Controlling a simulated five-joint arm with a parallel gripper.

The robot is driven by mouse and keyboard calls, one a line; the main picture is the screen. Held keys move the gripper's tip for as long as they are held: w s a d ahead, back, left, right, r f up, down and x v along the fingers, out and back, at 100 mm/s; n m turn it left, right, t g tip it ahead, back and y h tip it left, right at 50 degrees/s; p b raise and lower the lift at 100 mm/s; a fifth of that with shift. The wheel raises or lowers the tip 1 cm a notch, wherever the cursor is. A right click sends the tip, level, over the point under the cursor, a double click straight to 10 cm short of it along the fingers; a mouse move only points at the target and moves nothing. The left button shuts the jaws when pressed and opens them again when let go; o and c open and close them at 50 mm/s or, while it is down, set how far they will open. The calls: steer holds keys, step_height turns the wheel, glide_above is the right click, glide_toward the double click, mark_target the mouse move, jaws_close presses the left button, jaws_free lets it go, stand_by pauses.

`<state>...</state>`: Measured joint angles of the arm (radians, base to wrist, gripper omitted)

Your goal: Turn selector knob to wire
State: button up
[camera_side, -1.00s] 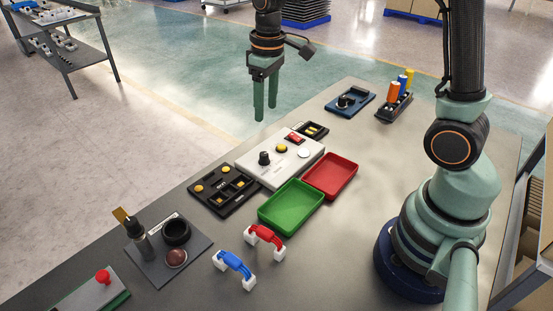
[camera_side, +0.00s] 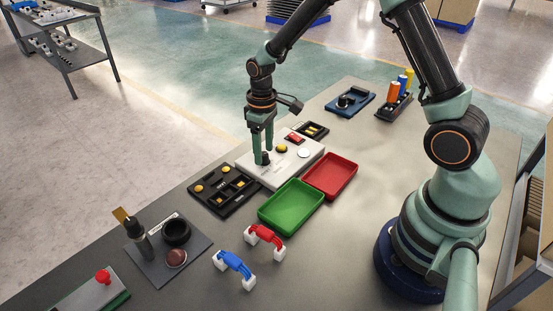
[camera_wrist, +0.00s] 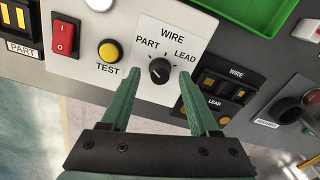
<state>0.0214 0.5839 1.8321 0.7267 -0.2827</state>
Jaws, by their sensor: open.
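The selector knob (camera_wrist: 159,71) is small, round and black on a white label plate of the control box (camera_side: 248,167). In the wrist view, WIRE is printed above it, PART at upper left and LEAD at upper right. Its pointing direction is too small to tell. My gripper (camera_wrist: 158,74) is open, with one green finger on each side of the knob and gaps showing in the wrist view. In the side view my gripper (camera_side: 262,160) is down at the box, and its fingers partly hide the knob (camera_side: 265,158).
The box also carries a yellow TEST button (camera_wrist: 109,51), a red switch (camera_wrist: 64,37) and a white button (camera_side: 304,152). A black WIRE/LEAD tray (camera_side: 208,194) lies left of the box. Green (camera_side: 266,214) and red (camera_side: 315,184) trays lie in front.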

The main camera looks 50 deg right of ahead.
steer(key=shift+f, duration=0.6)
jaws_close()
steer(key=m, duration=0.5)
steer(key=shift+m, duration=0.4)
steer(key=m, duration=0.6)
stand_by(0.4)
